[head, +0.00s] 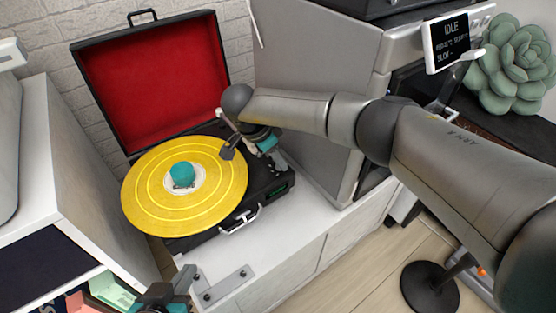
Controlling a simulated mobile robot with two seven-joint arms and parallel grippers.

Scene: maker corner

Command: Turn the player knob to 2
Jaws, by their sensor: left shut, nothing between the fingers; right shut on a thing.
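The record player (212,242) is an open black case with a red-lined lid (155,85). A yellow record (215,200) with a teal centre piece (182,174) lies on it. My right gripper (276,159), with teal fingers, reaches down to the right side of the player's deck, beside the tonearm head (227,153). It is shut on what appears to be the player knob, which the gripper hides; its setting cannot be read. A small green display (277,192) shows on the front. My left gripper (168,294) is shut and empty at the bottom edge, partly cut off.
The player stands on a white cabinet (318,214). A grey machine (305,90) stands close on its right, with a screen (451,41) reading IDLE. A white shelf unit (70,160) stands on the left. A green succulent (512,65) is at far right.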

